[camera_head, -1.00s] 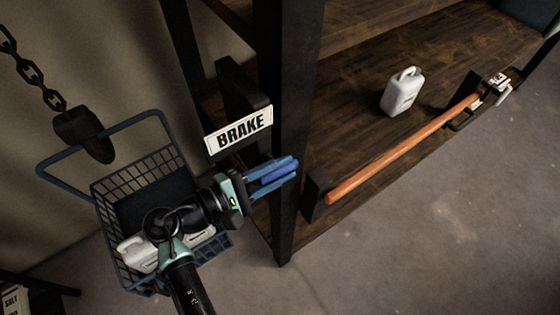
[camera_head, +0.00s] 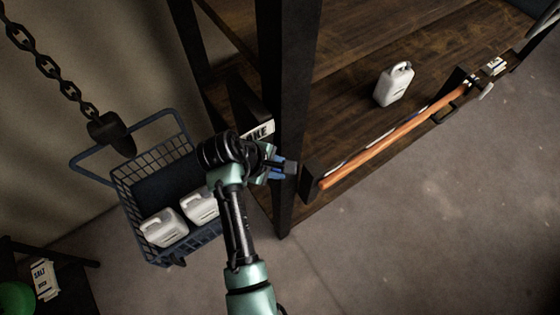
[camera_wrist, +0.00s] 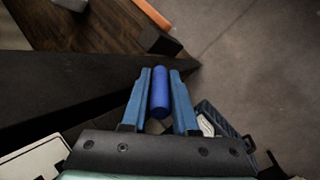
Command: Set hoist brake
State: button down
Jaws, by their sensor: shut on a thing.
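The brake handle (camera_wrist: 159,92) is a blue cylinder between my two blue fingers in the wrist view. My gripper (camera_wrist: 158,88) is shut on it; in the head view my gripper (camera_head: 280,171) is in front of the black shelf post, below and right of the sign. The white BRAKE sign (camera_head: 262,130) is partly hidden by my arm. Whatever the handle is mounted on is hidden. A dark hook on a chain (camera_head: 110,130) hangs by a blue wire basket (camera_head: 140,180) holding two white jugs.
The black post (camera_head: 285,110) stands right beside my gripper. A wooden shelf (camera_head: 340,110) carries a white jug (camera_head: 394,84), with an orange bar (camera_head: 390,140) along its front edge. A salt package (camera_head: 43,279) is at lower left. The floor at right is clear.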

jog(key=shift+g+y, duration=1.3)
jog(key=shift+y, duration=0.5)
jog(key=c, duration=0.7)
grip_release()
